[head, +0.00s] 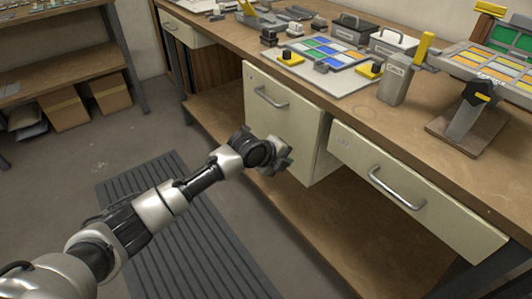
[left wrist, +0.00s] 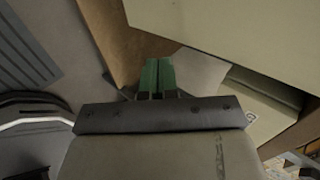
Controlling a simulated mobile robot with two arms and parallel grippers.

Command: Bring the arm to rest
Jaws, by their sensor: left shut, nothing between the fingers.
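My left arm reaches in from the lower left in the head view. Its gripper (head: 283,160) is in front of the cream cabinet door (head: 295,122) below the workbench, beside the door's lower part. I cannot tell whether it touches the door. In the left wrist view the two green fingers (left wrist: 157,76) are together with nothing between them. My right gripper is in neither view.
The wooden workbench (head: 450,135) holds a board of colored glass panes (head: 325,55), tool boxes and a stand. A drawer (head: 400,185) with a metal handle is at the right. A ribbed mat (head: 190,235) lies on the floor. Open floor is at the left.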

